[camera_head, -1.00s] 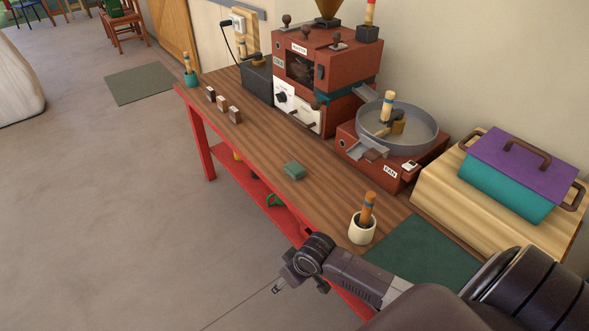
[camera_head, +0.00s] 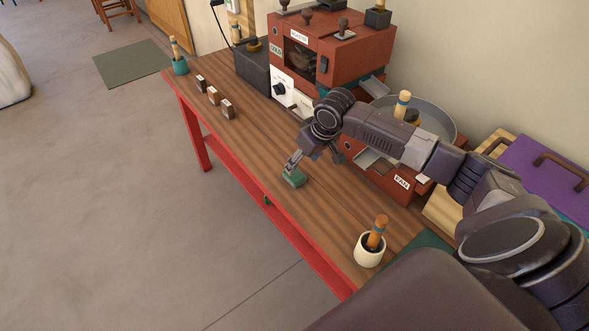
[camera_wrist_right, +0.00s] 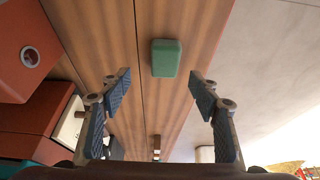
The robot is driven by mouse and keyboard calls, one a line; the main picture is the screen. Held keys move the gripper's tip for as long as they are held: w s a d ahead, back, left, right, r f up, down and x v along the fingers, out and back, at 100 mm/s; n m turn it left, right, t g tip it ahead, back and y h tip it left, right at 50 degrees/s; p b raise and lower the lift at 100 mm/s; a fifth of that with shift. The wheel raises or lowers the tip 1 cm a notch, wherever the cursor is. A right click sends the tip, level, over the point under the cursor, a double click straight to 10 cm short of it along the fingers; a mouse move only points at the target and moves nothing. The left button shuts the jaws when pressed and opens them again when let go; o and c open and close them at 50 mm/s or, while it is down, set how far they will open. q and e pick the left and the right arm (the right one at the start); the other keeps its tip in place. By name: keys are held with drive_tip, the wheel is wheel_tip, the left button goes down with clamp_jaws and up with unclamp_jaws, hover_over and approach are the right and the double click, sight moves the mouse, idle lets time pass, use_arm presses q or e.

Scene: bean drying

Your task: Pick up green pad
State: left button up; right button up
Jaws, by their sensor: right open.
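The green pad (camera_head: 294,178) is a small block lying on the wooden table (camera_head: 262,150) near its front edge. It also shows in the right wrist view (camera_wrist_right: 166,58), at the top centre. My right gripper (camera_head: 292,164) is just above the pad in the head view and partly overlaps it. In the right wrist view my right gripper (camera_wrist_right: 160,82) is open, with its two fingers apart on either side of the pad's line and nothing between them. The pad lies beyond the fingertips there. My left gripper is not in view.
The red roaster (camera_head: 350,45) and the fan tray (camera_head: 432,115) stand at the back of the table, partly behind my right arm. Small brown blocks (camera_head: 214,96) stand left. A white cup (camera_head: 369,250) holds a wooden-handled tool nearer me. Table around the pad is clear.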

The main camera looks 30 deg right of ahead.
sight(295, 174)
drive_tip(key=shift+w+a+f, duration=0.1)
drive_tip(key=shift+a+f, duration=0.05)
drive_tip(key=shift+f, duration=0.25)
drive_tip(key=shift+w+a+f, duration=0.15)
drive_tip(key=shift+a+f, duration=0.2)
drive_tip(key=shift+f, duration=0.25)
drive_tip(key=x, duration=0.4)
drive_tip(key=shift+w+f, duration=0.15)
drive_tip(key=shift+f, duration=0.1)
drive_tip(key=c, duration=0.8)
drive_tip(key=shift+c, duration=1)
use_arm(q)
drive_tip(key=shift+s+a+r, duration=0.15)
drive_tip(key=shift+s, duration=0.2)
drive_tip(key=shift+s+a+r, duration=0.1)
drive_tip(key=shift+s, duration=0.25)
use_arm(e)
drive_tip(key=shift+c, duration=0.3)
